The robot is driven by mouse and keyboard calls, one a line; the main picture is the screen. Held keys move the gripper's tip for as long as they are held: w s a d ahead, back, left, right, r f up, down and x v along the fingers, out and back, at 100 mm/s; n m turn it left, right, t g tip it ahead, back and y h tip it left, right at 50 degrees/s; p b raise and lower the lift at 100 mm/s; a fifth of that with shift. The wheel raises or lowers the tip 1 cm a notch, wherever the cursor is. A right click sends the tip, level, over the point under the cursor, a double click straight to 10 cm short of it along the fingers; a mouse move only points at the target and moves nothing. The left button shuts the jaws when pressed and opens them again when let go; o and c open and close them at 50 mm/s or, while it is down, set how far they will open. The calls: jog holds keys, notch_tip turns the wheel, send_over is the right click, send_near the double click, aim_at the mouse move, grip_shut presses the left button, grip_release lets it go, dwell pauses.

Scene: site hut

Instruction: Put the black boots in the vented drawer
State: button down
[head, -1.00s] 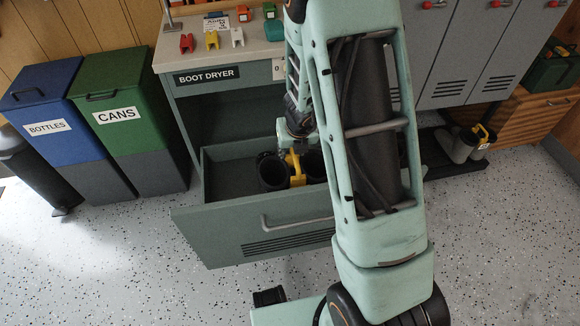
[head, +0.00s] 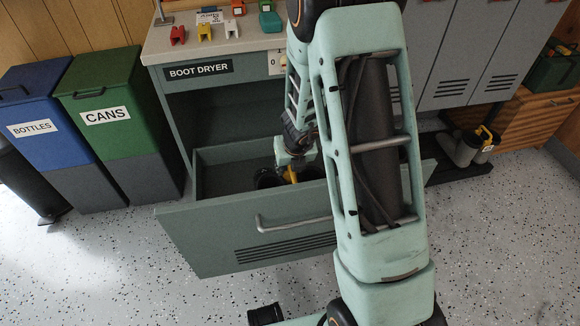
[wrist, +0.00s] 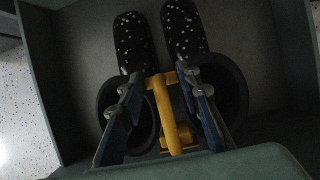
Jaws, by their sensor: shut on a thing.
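The vented drawer (head: 205,240), a grey-green drawer with slots in its front, is pulled out under the boot dryer counter. The black boots (head: 266,179) are inside it, mostly hidden by the drawer front in the head view. In the wrist view the boots (wrist: 134,45) lie side by side with pale specks on their toes, between the drawer walls. A yellow clip (wrist: 172,115) joins them. My gripper (head: 291,172) reaches down into the drawer and is shut on the clip. I cannot tell whether the soles touch the drawer floor.
Blue (head: 45,120) and green (head: 105,110) bins stand left of the dryer. Small coloured clips (head: 204,31) lie on the counter (head: 160,45). Grey boots (head: 465,150) with a yellow clip stand on a dark rack at right. The floor in front is clear.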

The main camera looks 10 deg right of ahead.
jog(key=shift+w+f, duration=0.1)
jog(key=shift+f, duration=0.2)
jog(key=shift+r, duration=0.1)
jog(key=c, duration=1.8)
grip_release()
jog(key=shift+f, duration=0.25)
jog(key=shift+c, duration=0.2)
jog(key=o, duration=0.4)
jog(key=shift+o, duration=0.2)
jog(key=shift+r, duration=0.1)
jog(key=p+v, duration=0.8)
jog(key=v, duration=0.4)
jog(key=shift+r, duration=0.1)
